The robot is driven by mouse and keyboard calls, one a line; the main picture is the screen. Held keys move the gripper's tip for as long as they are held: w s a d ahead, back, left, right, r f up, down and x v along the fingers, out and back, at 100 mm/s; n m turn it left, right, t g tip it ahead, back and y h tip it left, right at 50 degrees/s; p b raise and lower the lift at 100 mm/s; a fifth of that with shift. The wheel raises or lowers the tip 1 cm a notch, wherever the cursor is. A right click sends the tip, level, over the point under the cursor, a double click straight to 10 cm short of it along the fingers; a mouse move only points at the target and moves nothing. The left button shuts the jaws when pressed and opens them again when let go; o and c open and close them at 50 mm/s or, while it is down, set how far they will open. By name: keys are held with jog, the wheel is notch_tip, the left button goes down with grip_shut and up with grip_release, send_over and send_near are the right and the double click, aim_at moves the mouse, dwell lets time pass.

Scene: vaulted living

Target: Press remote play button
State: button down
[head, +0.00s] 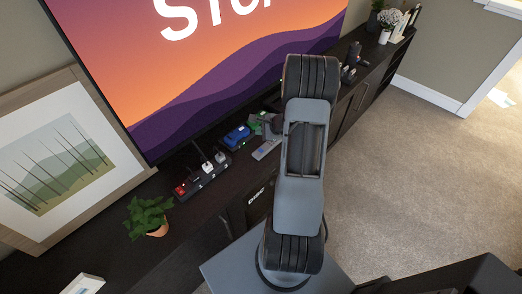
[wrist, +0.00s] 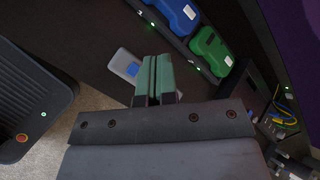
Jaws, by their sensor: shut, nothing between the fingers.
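The remote (head: 266,149) is a small light-grey slab on the dark cabinet top below the television, just left of my arm in the head view. In the wrist view, the remote (wrist: 124,62) shows a pale body and a bluish patch, partly covered by my fingers. My gripper (wrist: 157,58) is shut and empty, its green-padded fingertips over the right part of the remote in that view. I cannot tell whether they touch it. The play button cannot be made out. In the head view my arm hides most of the gripper. The television (head: 200,70) shows large white letters, apparently "STOP".
A blue case (wrist: 176,14) and a green case (wrist: 209,46) sit beside the remote. A power strip (head: 203,178), a potted plant (head: 148,218) and a leaning framed picture (head: 65,150) are farther left. The carpet (head: 420,190) right of the cabinet is clear.

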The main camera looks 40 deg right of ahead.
jog(key=shift+f, duration=0.15)
jog(key=b, duration=0.4)
send_over(261, 151)
notch_tip(261, 151, down, 7)
jog(key=shift+w+f, duration=0.1)
jog(key=shift+f+b, duration=0.65)
jog(key=shift+b, duration=0.45)
jog(key=shift+f+b, duration=0.8)
jog(key=shift+b, duration=0.4)
dwell(1.5)
jog(key=shift+r, duration=0.15)
jog(key=shift+r+p, duration=0.4)
jog(key=shift+r, duration=0.3)
jog(key=shift+r, duration=0.1)
jog(key=shift+r+p, duration=1.55)
jog(key=shift+r, duration=0.85)
